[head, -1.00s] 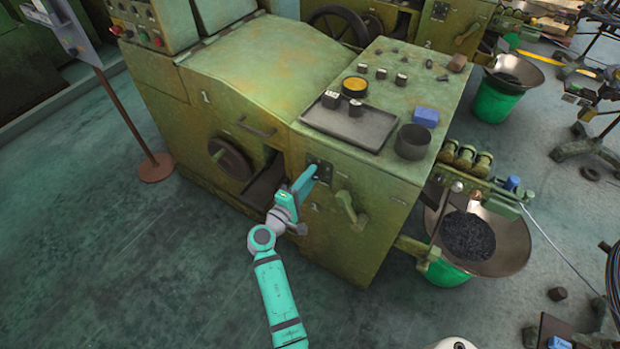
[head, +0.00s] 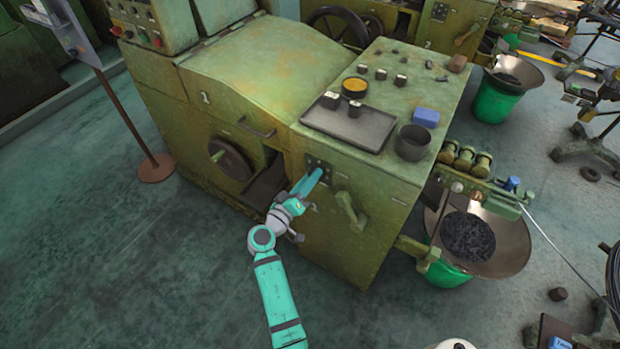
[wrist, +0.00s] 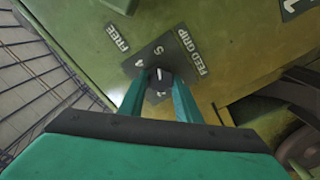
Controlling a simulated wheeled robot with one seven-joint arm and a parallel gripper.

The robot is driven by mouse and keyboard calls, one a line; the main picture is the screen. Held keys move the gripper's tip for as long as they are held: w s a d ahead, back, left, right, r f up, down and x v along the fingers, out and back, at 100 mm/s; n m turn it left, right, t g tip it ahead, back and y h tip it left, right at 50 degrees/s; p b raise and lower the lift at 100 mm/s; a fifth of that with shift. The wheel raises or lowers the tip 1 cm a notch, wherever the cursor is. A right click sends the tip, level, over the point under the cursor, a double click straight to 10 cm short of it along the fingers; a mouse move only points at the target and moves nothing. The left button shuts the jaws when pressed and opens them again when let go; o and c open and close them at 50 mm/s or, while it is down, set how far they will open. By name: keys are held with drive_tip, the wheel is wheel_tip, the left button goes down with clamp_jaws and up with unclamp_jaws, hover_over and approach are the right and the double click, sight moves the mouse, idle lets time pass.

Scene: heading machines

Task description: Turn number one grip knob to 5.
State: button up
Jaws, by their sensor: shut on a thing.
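The grip knob (wrist: 160,74) is small and dark, on a grey dial plate (wrist: 151,58) on the green machine marked 1. The wrist view shows the numbers 4 and 5 on the plate, with the labels FREE and FEED GRIP beside it. A short pale mark on the knob points roughly towards the 5; its exact alignment is hard to tell. My gripper (wrist: 158,84) is shut on the knob, a teal finger on each side. In the head view my gripper (head: 309,183) is at the dial plate (head: 318,166) and hides the knob.
A green lever handle (head: 350,210) sticks out right of the dial plate. A dark handwheel (head: 230,160) is to the left. A tray (head: 345,125) lies on the machine top. A wide pan (head: 505,240) stands at the right.

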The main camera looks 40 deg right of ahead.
drive_tip(key=shift+f+m, duration=0.1)
drive_tip(key=shift+m, duration=0.4)
drive_tip(key=o, duration=1.1)
drive_tip(key=shift+c, duration=0.2)
drive_tip(key=v, duration=1)
drive_tip(key=shift+s+a, duration=0.2)
drive_tip(key=shift+a, duration=0.15)
